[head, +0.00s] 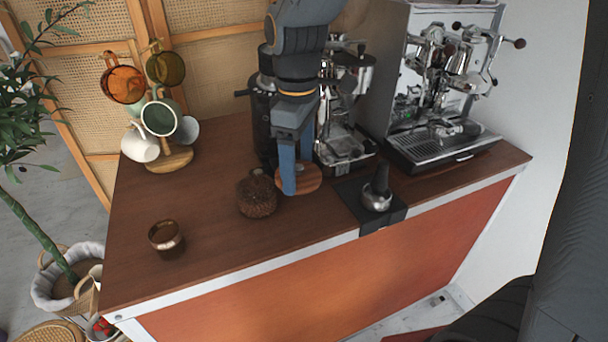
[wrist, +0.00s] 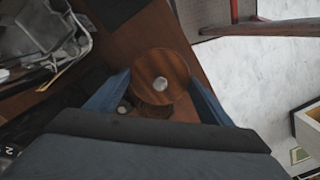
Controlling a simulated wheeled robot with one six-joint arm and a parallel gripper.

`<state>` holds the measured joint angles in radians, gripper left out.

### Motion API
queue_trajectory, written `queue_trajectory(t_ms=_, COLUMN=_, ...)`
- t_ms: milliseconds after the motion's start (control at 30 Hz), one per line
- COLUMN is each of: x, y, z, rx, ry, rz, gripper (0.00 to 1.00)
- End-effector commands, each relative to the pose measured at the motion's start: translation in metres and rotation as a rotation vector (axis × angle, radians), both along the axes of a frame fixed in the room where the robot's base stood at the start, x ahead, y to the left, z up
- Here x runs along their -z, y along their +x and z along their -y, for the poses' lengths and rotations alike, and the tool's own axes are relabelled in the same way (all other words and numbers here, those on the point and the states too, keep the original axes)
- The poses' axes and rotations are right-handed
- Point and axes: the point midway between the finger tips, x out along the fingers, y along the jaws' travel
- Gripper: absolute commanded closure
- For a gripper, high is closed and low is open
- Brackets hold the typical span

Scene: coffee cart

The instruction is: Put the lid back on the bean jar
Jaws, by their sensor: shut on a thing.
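The bean jar (head: 258,196) is a clear round jar full of brown beans, standing uncovered on the wooden counter. The lid (head: 313,179) is a round wooden disc with a small metal knob, seen face-on in the wrist view (wrist: 176,66). My gripper (head: 289,188) has blue fingers and is shut on the lid, just right of the jar. In the wrist view the fingers (wrist: 158,88) stand on either side of the lid. The lid looks apart from the jar; its height above the counter is hard to tell. The fingers partly hide it in the head view.
A brown cup (head: 165,236) stands at the front left. A mug tree (head: 166,157) is at the back left. The counter's left middle is clear.

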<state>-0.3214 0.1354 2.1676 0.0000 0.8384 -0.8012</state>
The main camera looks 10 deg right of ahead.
Motion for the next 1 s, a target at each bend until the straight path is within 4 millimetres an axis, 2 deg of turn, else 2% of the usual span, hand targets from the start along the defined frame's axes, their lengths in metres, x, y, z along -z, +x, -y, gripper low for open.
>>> queue_trajectory(t_ms=33, x=-0.010, y=0.002, z=-0.006, rx=-0.031, ry=0.000, rz=-0.001, gripper=0.48)
queue_trajectory(t_ms=233, x=-0.031, y=0.018, z=-0.037, rx=-0.204, ry=-0.001, rz=-0.003, gripper=0.48)
queue_trajectory(t_ms=500, x=-0.049, y=0.034, z=-0.076, rx=-0.419, ry=-0.001, rz=-0.001, gripper=0.48)
queue_trajectory(t_ms=700, x=-0.051, y=0.039, z=-0.091, rx=-0.499, ry=0.000, rz=-0.002, gripper=0.48)
queue_trajectory(t_ms=1000, x=-0.044, y=0.041, z=-0.094, rx=-0.516, ry=0.000, rz=-0.001, gripper=0.48)
